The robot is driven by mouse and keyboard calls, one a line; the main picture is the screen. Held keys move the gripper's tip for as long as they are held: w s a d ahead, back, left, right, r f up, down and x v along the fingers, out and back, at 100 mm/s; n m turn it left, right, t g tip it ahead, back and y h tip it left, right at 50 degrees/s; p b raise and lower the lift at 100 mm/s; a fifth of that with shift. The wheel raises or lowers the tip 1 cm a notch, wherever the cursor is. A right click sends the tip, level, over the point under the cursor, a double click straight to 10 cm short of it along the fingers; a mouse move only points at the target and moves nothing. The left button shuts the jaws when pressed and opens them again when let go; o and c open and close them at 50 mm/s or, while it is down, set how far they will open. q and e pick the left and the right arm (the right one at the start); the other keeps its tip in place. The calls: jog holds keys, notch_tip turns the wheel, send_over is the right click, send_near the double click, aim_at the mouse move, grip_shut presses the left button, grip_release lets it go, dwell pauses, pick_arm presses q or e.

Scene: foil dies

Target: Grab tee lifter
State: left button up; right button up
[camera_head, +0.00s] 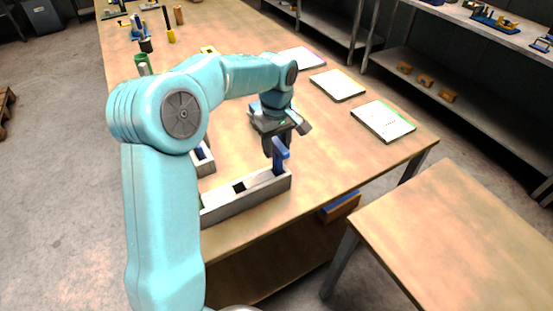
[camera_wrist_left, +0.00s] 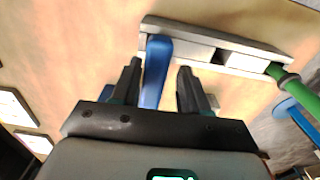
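A blue tool (camera_head: 280,155), which looks like the tee lifter, stands up from the right end of a long grey rack (camera_head: 250,194) at the near edge of the workbench. My left gripper (camera_head: 275,141) is right over it, pointing down. In the left wrist view the blue tool (camera_wrist_left: 156,72) lies between the two spread fingers of my left gripper (camera_wrist_left: 160,68), nearer the left finger. Gaps seem to show beside it, but contact is hard to tell. The rack (camera_wrist_left: 215,50) shows beyond the fingertips. My right gripper is not in view.
A green-handled tool (camera_wrist_left: 284,78) is at the rack's other end. A second small grey holder (camera_head: 205,165) is partly hidden behind my left arm. Several flat boards, one a white-topped one (camera_head: 384,121), lie along the bench's right side. A lower table (camera_head: 470,240) stands at right.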

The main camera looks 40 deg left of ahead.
pick_arm(q)
jog(key=shift+w+a+f, duration=0.2)
jog(key=shift+w+f, duration=0.3)
jog(key=shift+w, duration=0.25)
grip_shut()
jog(key=shift+s+r, duration=0.25)
jog(key=shift+s, duration=0.25)
jog(key=shift+w+f, duration=0.1)
jog(key=shift+w, duration=0.2)
jog(key=shift+s+d, duration=0.1)
jog(key=shift+s, duration=0.05)
